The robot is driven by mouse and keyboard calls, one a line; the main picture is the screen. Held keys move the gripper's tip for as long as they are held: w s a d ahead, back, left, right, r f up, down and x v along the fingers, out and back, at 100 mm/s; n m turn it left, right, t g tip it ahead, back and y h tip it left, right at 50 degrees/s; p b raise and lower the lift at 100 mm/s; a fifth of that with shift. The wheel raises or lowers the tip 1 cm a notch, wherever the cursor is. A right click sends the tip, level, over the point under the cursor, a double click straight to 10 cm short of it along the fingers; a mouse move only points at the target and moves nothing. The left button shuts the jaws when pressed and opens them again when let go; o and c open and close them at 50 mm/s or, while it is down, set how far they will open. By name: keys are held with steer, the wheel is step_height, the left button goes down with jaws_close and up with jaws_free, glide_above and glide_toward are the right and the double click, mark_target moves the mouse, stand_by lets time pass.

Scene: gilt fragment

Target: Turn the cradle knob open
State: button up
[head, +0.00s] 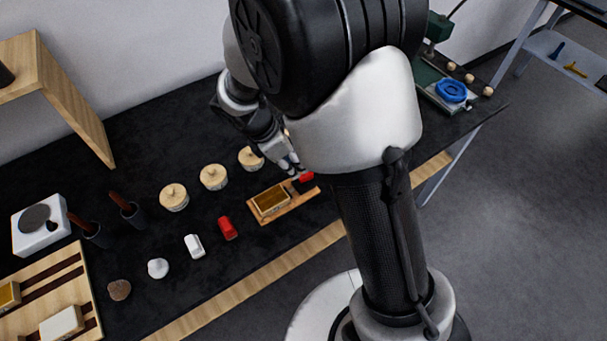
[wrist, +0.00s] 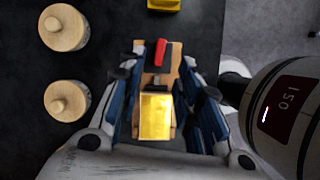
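The cradle is a small wooden board (head: 262,219) with a gold piece (head: 271,199) at one end and a red knob (head: 306,177) on a black part at the other. In the wrist view the red knob (wrist: 161,51) is a short bar, slightly tilted from the board's length, ahead of the gold piece (wrist: 156,117). My gripper (wrist: 163,80) is open, its blue-black fingers apart on either side of the cradle in the picture. Nothing shows between them in grip. In the head view my gripper (head: 291,165) is by the knob end, partly hidden by my arm; its height above the cradle is unclear.
Round wooden-lidded jars (head: 213,177) stand behind the cradle. A red object (head: 228,228), a white object (head: 194,245) and stones lie to its left. A yellow object (wrist: 163,4) lies beyond the knob.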

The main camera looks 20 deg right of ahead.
steer(key=b+x, duration=0.2)
steer(key=x, duration=0.5)
steer(key=shift+d+f, duration=0.15)
steer(key=shift+f, duration=0.05)
steer(key=shift+c, duration=0.3)
jaws_close()
